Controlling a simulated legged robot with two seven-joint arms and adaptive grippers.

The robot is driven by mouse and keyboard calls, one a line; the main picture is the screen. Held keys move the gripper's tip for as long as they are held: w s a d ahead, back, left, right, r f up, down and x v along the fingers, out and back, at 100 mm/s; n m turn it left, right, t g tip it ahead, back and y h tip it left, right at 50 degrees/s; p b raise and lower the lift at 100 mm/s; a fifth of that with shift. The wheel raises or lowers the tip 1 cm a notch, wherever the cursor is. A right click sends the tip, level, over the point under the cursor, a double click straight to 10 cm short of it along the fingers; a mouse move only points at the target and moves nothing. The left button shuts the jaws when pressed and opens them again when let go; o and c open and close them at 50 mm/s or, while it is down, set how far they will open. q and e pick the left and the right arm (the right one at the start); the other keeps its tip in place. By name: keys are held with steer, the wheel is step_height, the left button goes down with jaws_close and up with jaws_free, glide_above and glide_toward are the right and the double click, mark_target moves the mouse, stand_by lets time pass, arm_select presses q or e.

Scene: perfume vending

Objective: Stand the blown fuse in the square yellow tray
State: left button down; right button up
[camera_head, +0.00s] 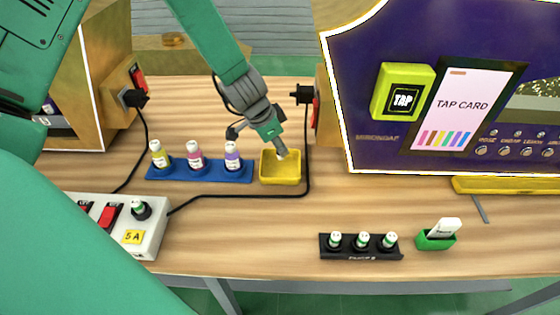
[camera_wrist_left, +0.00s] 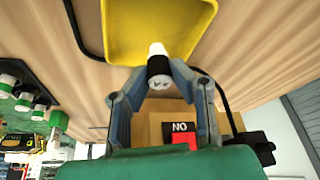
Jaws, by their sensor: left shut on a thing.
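The square yellow tray (camera_head: 281,179) sits on the wooden table, right of the blue rack. It also shows at the top of the left wrist view (camera_wrist_left: 150,12). My left gripper (camera_head: 281,143) reaches down at the tray's back edge. In the left wrist view its fingers are shut on the blown fuse (camera_wrist_left: 159,66), a small cylinder with a white part, a dark band and a pale marked end. The fuse's white part overlaps the tray's edge in that view; I cannot tell whether it touches the tray. In the head view the gripper mostly hides the fuse. My right gripper is not in view.
The blue rack (camera_head: 213,177) holds three small bottles. A black cable (camera_head: 250,196) runs around the tray. The purple vending machine (camera_head: 370,150) stands right.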

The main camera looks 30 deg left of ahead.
mark_target(280, 159)
arm_select(q)
steer(key=shift+d+f, duration=0.2)
steer(key=shift+f, duration=0.4)
step_height(280, 159, down, 2)
steer(key=shift+f+b, duration=0.25)
steer(key=shift+b, duration=0.25)
steer(key=shift+a+f, duration=0.1)
steer(key=shift+f, duration=0.15)
steer(key=shift+a, duration=0.25)
steer(key=c, duration=1.4)
jaws_free()
steer(key=shift+d, duration=0.25)
steer(key=shift+r, duration=0.15)
steer(key=p+v, duration=0.2)
steer(key=v, duration=1)
steer(key=shift+p, duration=0.35)
